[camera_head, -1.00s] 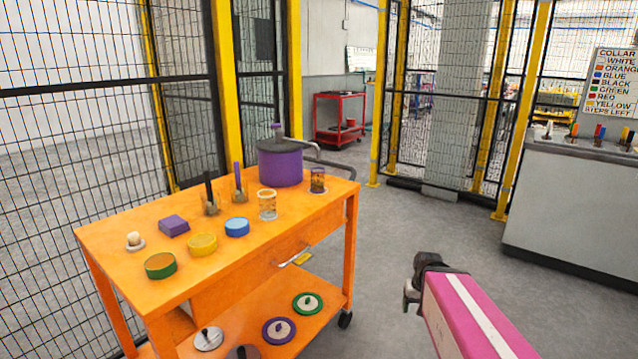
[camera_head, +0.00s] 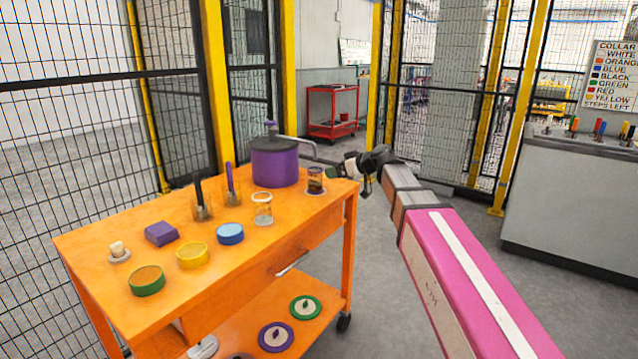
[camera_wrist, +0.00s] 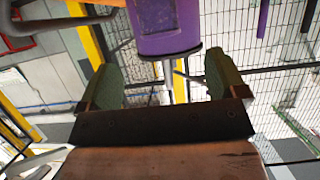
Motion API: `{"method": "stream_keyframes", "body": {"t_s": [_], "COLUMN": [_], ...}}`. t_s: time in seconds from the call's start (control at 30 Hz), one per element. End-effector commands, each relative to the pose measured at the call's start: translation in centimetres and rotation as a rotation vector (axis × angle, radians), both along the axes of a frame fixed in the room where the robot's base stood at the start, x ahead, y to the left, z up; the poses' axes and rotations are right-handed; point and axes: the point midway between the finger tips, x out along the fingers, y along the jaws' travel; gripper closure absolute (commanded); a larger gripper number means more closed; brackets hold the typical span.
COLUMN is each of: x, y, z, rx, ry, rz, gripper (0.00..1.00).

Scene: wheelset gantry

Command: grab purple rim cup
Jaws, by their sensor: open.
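A small clear cup (camera_head: 316,181) with dark contents stands upright at the far right corner of the orange cart's top. Its rim looks dark, perhaps purple; it is too small to be sure. A second clear cup (camera_head: 262,209) with a pale, tan-looking rim stands nearer. My gripper (camera_head: 338,171) is just right of the dark cup, at about its height; whether they touch I cannot tell. In the wrist view my gripper's two greenish fingers (camera_wrist: 160,65) are spread apart, with nothing seen held between them. The dark cup cannot be made out there.
A purple pot (camera_head: 275,163), also in the wrist view (camera_wrist: 165,26), stands behind the cups, its pipe reaching towards my gripper. Upright tools, coloured round tins and a purple block (camera_head: 161,233) share the orange cart (camera_head: 215,280). Wire fencing rises behind. Floor right of the cart is open.

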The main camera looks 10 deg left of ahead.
Motion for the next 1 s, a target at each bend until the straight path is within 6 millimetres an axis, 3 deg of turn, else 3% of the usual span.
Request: {"method": "stream_keyframes", "body": {"t_s": [0.13,1.0], "x": [0.3,4.0], "y": [0.9,9.3], "z": [0.4,-3.4], "rx": [0.009,0.006], "ry": [-0.015,-0.011], "rz": [0.008,0.007], "gripper": [0.10,0.10]}}
